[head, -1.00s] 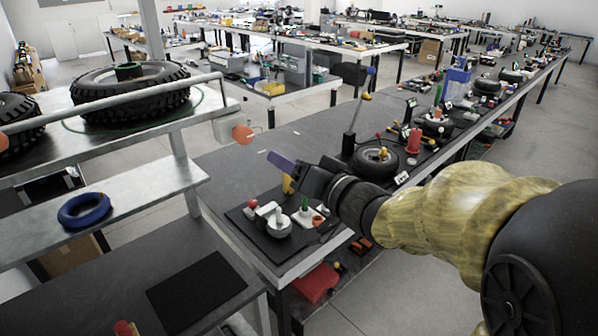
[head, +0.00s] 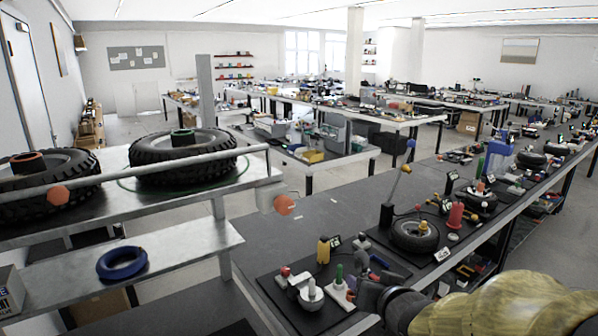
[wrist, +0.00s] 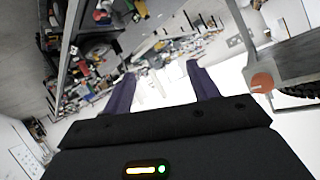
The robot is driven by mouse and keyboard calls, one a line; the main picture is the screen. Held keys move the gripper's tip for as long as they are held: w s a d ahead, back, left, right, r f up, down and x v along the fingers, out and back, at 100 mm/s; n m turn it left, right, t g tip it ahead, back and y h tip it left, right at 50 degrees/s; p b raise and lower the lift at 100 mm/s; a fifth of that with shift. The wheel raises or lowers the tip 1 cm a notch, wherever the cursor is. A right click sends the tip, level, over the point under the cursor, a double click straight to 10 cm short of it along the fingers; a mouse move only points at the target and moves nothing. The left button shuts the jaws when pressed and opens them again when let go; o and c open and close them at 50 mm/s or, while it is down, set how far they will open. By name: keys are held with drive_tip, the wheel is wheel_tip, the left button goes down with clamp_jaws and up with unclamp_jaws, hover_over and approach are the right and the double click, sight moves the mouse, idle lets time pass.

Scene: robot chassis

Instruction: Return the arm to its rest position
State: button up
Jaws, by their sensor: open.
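My arm shows at the lower right of the head view, with a yellow-brown patterned sleeve. My gripper (head: 368,268) is at its dark left end, low over the right part of a black mat that bears small parts; the fingers are hard to make out there. In the wrist view my gripper (wrist: 160,85) shows two purple fingers spread wide apart. Nothing is between them but the distant room, which appears tilted.
A bench (head: 318,212) carries small parts and a wheel (head: 414,235) near my gripper. At left, a metal rack holds large tyres (head: 183,157) and a blue ring (head: 122,263). An orange knob (head: 284,205) juts from the rack's end, also in the wrist view (wrist: 262,82).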

drive_tip(key=s+f+n+g+h, duration=0.2)
drive_tip(key=s+f+g, duration=0.8)
drive_tip(key=s+f, duration=0.3)
drive_tip(key=shift+s+d+f, duration=0.3)
drive_tip(key=shift+s+f, duration=0.1)
drive_tip(key=shift+c, duration=0.5)
drive_tip(key=c, duration=0.3)
drive_tip(key=shift+w+a, duration=0.1)
drive_tip(key=shift+a, duration=0.05)
drive_tip(key=shift+c, duration=0.5)
